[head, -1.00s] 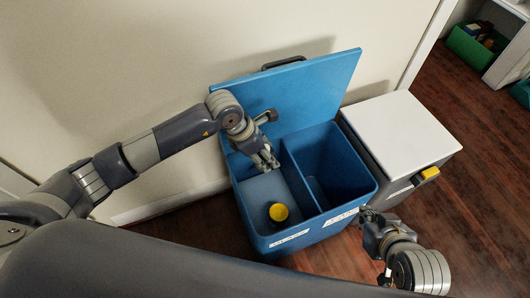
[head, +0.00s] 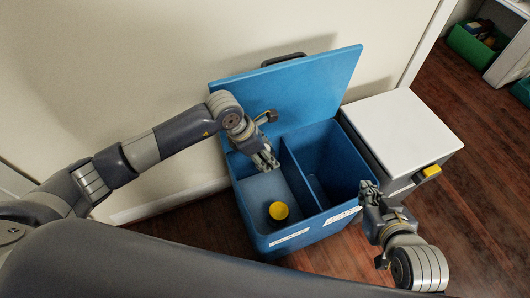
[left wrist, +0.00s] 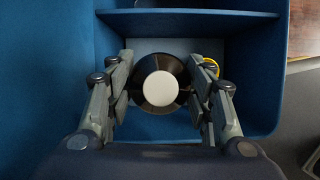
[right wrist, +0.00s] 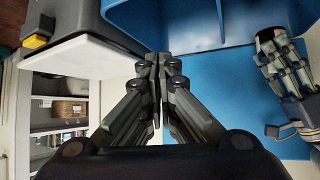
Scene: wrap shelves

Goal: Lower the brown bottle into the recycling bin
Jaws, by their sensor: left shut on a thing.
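The brown bottle (left wrist: 162,62), dark with a white cap (left wrist: 161,88), is between the fingers of my left gripper (left wrist: 161,92), seen from above. The gripper is shut on it. In the head view my left gripper (head: 268,164) is at the left compartment of the blue recycling bin (head: 258,226), and I cannot make out the bottle there. How far the bottle is above the bin floor is not clear. My right gripper (head: 369,188) is by the bin's right front corner. In the right wrist view its fingertips (right wrist: 158,62) are together, with nothing between them.
A yellow round thing (head: 278,211) lies in the left compartment, partly hidden by a finger in the left wrist view (left wrist: 210,67). A divider (head: 301,180) separates the empty-looking right compartment. The blue lid (head: 300,90) stands open. A white-topped bin (head: 400,125) stands at right.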

